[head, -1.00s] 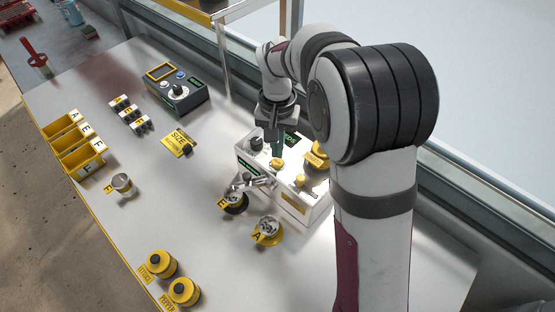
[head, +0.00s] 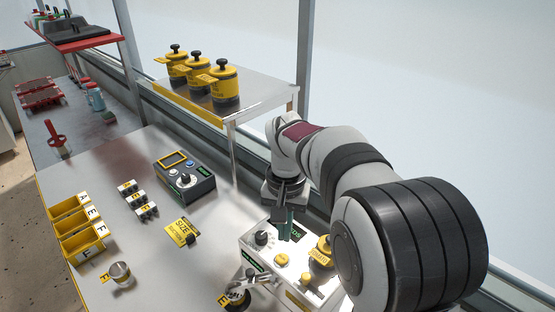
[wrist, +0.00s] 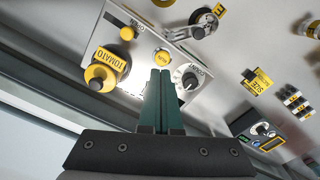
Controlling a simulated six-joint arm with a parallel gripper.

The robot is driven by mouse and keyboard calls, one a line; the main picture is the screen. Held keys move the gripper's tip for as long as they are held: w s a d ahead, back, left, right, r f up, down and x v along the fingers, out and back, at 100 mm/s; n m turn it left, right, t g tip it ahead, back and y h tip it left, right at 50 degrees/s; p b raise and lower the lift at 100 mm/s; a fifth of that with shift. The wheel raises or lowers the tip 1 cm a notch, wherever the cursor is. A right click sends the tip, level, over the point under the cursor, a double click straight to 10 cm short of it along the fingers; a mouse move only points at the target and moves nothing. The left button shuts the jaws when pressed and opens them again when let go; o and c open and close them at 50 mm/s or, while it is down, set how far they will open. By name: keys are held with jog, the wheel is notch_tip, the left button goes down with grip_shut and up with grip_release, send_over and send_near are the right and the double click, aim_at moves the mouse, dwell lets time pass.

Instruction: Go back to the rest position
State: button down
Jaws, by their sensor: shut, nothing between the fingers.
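My gripper (head: 286,222) hangs over the back part of the white machine (head: 257,247) in the head view. In the wrist view its two green fingers (wrist: 163,88) are together with nothing between them. The machine's top carries a dark knob (wrist: 190,78), a yellow button (wrist: 161,57) and a yellow tomato jar (wrist: 106,68). The fingertips appear near the knob and button in the wrist view; I cannot tell how high they are above the top.
A raised shelf (head: 268,98) with several yellow jars stands behind. A control box (head: 185,181), yellow bins (head: 78,230), a metal cup (head: 121,272) and a size card (head: 181,232) lie to the left. A cup marked E (head: 236,297) sits before the machine.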

jog(key=s+d+m+y, duration=0.1)
jog(key=s+d, duration=0.1)
jog(key=s, duration=1.1)
jog(key=s+d+m, duration=0.1)
jog(key=s+d, duration=0.1)
jog(key=s, duration=1.2)
jog(key=shift+d+r+m+y, duration=0.2)
jog(key=shift+m+y, duration=0.1)
jog(key=shift+y, duration=0.1)
